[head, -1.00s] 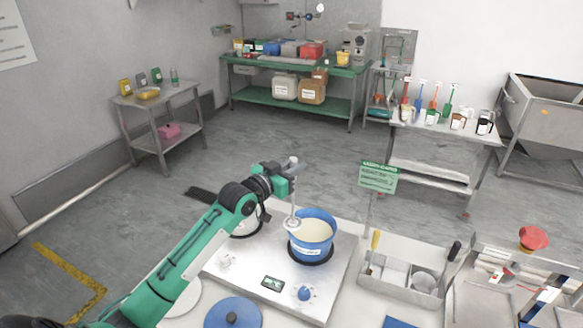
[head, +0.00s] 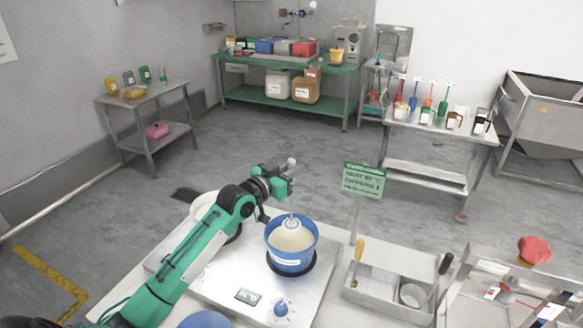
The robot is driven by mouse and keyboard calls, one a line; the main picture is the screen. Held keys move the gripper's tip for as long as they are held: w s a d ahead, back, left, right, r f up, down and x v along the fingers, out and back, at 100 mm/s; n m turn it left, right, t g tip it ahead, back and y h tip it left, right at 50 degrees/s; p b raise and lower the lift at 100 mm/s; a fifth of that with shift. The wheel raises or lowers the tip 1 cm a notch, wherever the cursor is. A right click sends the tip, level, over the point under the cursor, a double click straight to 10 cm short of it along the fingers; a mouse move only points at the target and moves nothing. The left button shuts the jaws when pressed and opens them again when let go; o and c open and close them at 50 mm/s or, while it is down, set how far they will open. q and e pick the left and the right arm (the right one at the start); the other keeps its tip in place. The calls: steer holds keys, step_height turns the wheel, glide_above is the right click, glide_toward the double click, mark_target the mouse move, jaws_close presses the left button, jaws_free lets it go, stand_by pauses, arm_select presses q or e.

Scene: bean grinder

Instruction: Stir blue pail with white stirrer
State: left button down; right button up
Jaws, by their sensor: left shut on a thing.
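The blue pail (head: 291,259) stands upright on a round dark plate of the steel hot-plate unit (head: 222,285), with cream-coloured contents (head: 291,239) inside. My left gripper (head: 290,178) is above the pail's far side, shut on the white stirrer (head: 291,224). The stirrer hangs down from it, its round head within the pail's mouth near the back rim. I cannot tell how deep the head sits in the contents. My right gripper is not in view.
A green sign (head: 363,180) stands behind the pail. A steel tray (head: 378,297) with yellow- and black-handled tools is to its right. A white pot (head: 205,206) is partly behind my left arm. A control knob (head: 281,308) is in front.

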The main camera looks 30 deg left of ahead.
arm_select(q)
step_height(320, 180, down, 2)
steer(key=shift+f+b, duration=0.1)
steer(key=shift+b, duration=0.6)
steer(key=shift+f+b, duration=0.45)
steer(key=shift+f, duration=0.3)
steer(key=shift+f+b, duration=2.2)
steer(key=shift+f, duration=1.75)
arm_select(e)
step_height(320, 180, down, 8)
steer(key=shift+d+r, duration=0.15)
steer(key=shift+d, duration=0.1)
arm_select(q)
steer(key=shift+d, duration=0.1)
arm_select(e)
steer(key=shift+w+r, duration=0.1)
